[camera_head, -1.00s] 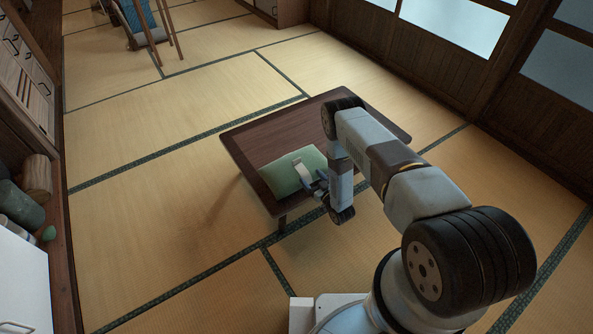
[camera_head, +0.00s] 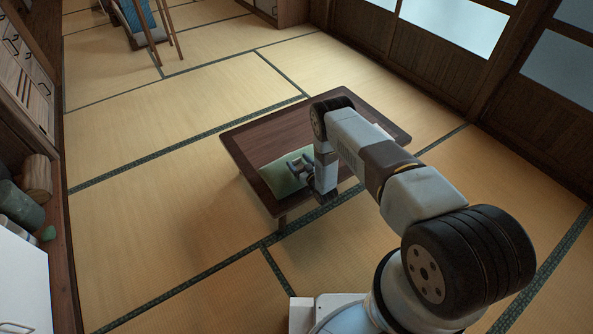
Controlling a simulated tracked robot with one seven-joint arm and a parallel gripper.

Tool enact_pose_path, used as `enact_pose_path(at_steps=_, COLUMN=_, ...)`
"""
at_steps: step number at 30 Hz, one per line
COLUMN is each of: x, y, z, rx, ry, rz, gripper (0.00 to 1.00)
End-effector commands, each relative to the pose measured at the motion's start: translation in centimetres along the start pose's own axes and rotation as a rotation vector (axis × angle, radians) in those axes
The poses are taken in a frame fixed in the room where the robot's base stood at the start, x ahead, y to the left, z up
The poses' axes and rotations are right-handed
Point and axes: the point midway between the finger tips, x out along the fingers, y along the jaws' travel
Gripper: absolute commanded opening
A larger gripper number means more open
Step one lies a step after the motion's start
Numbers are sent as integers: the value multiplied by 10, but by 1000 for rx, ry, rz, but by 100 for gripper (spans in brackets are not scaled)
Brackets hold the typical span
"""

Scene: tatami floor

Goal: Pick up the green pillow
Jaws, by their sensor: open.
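The green pillow (camera_head: 281,177) lies on the near left part of the low dark wooden table (camera_head: 262,140). My gripper (camera_head: 297,167) is over the right part of the pillow, with its fingers toward the pillow's upper middle. It is open. My gripper and forearm hide the pillow's right side. I cannot tell whether the fingers touch the pillow.
My arm reaches over the table from the right and covers part of its top. Tatami floor (camera_head: 150,240) around the table is clear. Shelving with rolled items (camera_head: 20,205) stands at the left edge. Wooden panels with windows (camera_head: 440,50) line the right.

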Motion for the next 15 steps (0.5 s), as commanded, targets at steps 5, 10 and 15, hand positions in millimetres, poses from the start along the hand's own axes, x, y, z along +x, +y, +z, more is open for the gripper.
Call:
enact_pose_path(at_steps=5, x=1, y=0, z=0, rx=0, ry=0, rz=0, gripper=83)
enact_pose_path(at_steps=10, x=1, y=0, z=0, rx=0, ry=0, rz=0, gripper=72)
enact_pose_path(at_steps=15, x=1, y=0, z=0, rx=0, ry=0, rz=0, gripper=56)
